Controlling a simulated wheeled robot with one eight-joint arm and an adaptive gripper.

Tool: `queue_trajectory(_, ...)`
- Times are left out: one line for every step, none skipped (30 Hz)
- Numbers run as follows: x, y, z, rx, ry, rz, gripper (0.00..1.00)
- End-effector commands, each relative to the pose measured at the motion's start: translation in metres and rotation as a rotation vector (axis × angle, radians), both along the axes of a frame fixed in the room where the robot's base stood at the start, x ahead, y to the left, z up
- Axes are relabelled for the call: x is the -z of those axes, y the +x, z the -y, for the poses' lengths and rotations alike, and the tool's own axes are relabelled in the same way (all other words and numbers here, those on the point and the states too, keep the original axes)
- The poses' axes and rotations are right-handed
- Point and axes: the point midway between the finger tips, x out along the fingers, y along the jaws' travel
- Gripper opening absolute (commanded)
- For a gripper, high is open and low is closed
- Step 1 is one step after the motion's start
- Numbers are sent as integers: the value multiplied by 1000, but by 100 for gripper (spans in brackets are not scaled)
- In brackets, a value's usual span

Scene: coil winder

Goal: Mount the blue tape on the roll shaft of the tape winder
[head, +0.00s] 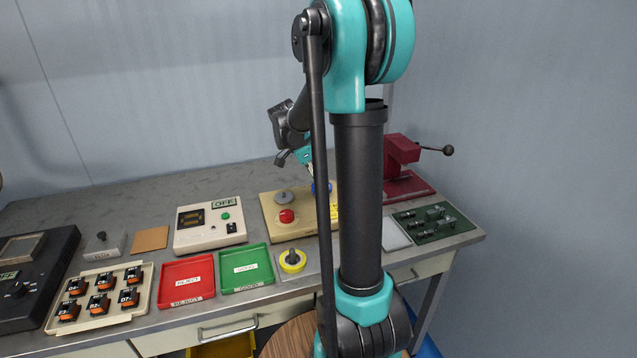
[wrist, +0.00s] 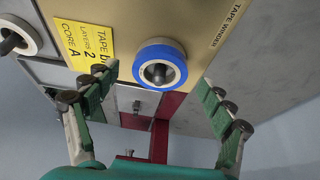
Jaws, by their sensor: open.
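The blue tape (wrist: 160,53) is a ring with a pale inner core in the wrist view. It sits around a grey round-ended post on the beige tape winder (wrist: 205,15). In the head view the tape is a small blue patch (head: 321,187) on the winder (head: 275,232), partly hidden behind my arm. My gripper (wrist: 157,77) is open and empty, its green fingers to the left and right of the tape, apart from it. In the head view the gripper (head: 305,158) is over the winder's back part, mostly hidden.
A yellow label (wrist: 86,50) lies beside the tape. The winder carries a red button (head: 286,216) and a grey disc (head: 284,196). A red vise-like machine (head: 402,155) stands behind right. Red (head: 187,300) and green (head: 247,288) trays lie front left.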

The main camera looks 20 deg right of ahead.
Motion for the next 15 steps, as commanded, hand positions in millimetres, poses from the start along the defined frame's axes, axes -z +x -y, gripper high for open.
queue_trajectory(-6, 0, -3, -2, 0, -1, 82)
queue_trajectory(-11, 0, -5, -2, 0, -1, 82)
queue_trajectory(-17, 0, -7, -3, 0, -1, 82)
queue_trajectory(-22, 0, -10, -2, 0, -1, 82)
queue_trajectory(-28, 0, -12, -2, 0, -1, 82)
queue_trajectory(-36, 0, -15, -2, 0, -1, 82)
queue_trajectory(-42, 0, -18, -2, 0, 0, 82)
queue_trajectory(-48, 0, -21, -2, 0, 0, 82)
queue_trajectory(-56, 0, -24, -3, 0, 0, 82)
queue_trajectory(-61, 0, -26, -2, 0, 0, 82)
queue_trajectory(-66, 0, -28, -2, 0, 0, 82)
queue_trajectory(-73, 0, -31, -1, 0, 1, 82)
queue_trajectory(-78, 0, -33, -1, 0, 1, 82)
queue_trajectory(-82, 0, -35, -1, 0, 1, 82)
queue_trajectory(-87, 0, -37, -1, 0, 1, 82)
